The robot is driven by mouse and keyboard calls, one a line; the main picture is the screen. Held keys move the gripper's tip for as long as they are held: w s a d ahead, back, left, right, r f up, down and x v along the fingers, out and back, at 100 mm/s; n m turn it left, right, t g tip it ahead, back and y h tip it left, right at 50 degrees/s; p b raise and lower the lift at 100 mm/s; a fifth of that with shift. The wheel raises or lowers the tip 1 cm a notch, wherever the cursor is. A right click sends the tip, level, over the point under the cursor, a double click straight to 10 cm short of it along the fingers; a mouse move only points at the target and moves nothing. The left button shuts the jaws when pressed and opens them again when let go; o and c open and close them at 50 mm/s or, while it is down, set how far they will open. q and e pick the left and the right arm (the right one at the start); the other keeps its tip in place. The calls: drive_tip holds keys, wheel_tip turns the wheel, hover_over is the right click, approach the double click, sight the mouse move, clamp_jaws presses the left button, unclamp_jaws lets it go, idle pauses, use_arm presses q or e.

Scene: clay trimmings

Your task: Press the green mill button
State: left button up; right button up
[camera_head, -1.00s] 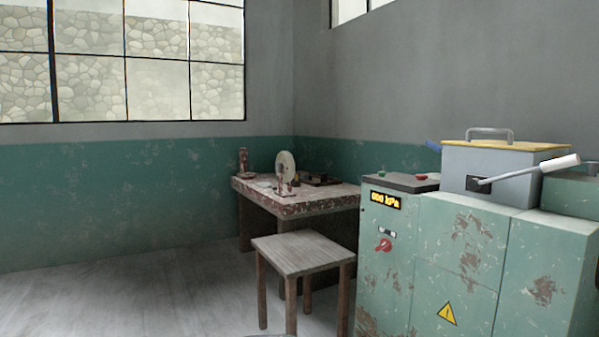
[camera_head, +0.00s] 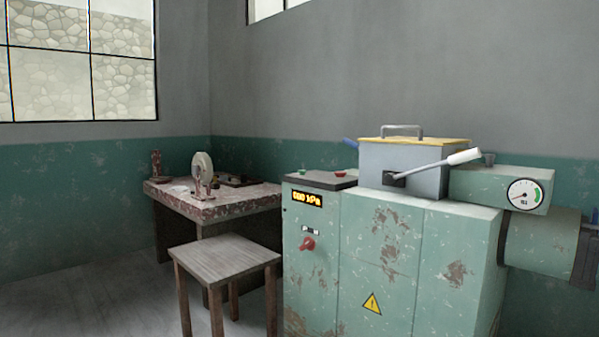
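The mill (camera_head: 440,245) is a worn green cabinet at the right of the head view. Its control box (camera_head: 293,245) has a dark top with a small green button (camera_head: 302,171) at the left and a red button (camera_head: 339,173) to its right. A grey hopper (camera_head: 385,160) with a yellow lid and a white-handled lever (camera_head: 440,163) stands on top. Neither of my grippers is in view.
A wooden stool (camera_head: 222,256) stands in front of the control box's left side. A gauge (camera_head: 524,195) and a barrel (camera_head: 540,243) are at the right. Floor (camera_head: 90,295) at the left is clear.

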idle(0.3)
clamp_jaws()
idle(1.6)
